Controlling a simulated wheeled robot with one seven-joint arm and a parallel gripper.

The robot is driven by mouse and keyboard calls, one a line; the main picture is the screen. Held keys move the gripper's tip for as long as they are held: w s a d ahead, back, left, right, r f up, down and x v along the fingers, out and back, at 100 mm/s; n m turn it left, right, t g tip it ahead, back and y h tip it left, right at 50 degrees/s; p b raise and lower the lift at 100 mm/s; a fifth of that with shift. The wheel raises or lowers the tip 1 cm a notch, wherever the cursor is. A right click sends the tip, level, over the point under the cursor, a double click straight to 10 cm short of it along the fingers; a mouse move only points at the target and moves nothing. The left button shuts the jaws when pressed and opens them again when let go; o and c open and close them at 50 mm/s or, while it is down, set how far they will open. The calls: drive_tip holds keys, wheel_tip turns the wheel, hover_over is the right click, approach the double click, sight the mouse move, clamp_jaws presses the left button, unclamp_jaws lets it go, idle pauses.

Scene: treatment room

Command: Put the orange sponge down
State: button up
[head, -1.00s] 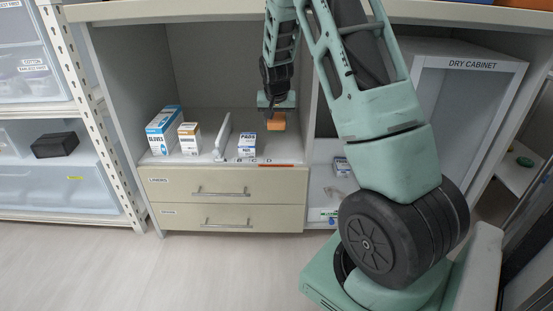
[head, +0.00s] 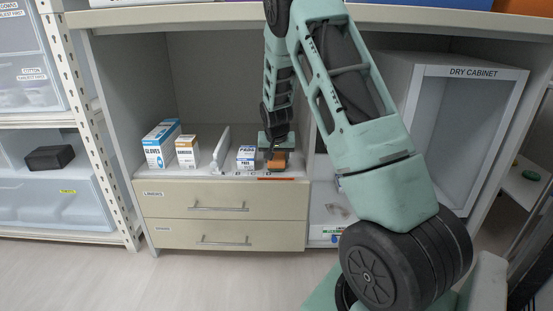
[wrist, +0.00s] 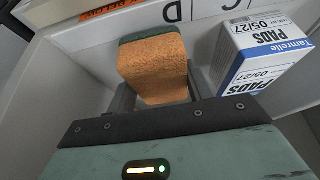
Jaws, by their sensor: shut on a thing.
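The orange sponge (head: 278,160) is in my gripper (head: 277,152), low over the right end of the cabinet shelf (head: 210,172). In the wrist view the sponge (wrist: 155,68) is a rough orange block with a dark green layer along one edge, and my gripper (wrist: 152,98) is shut on it. Its front face is close to the shelf's front lip, by the letter D. Whether its underside touches the shelf I cannot tell. A white and blue pads box (wrist: 258,52) stands beside the sponge with a gap between; it also shows in the head view (head: 246,158).
A gloves box (head: 160,145), a bandage box (head: 187,152) and a white upright divider (head: 221,150) stand to the left on the shelf. The cabinet's side panel is close on the right. An orange label (wrist: 105,8) is on the front lip. Drawers (head: 220,208) are below.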

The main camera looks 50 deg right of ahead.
drive_tip(key=shift+f, duration=0.3)
drive_tip(key=o, duration=0.9)
drive_tip(key=p+v, duration=0.5)
drive_tip(key=v, duration=0.7)
drive_tip(key=shift+r+p, duration=0.35)
drive_tip(key=shift+p, duration=0.05)
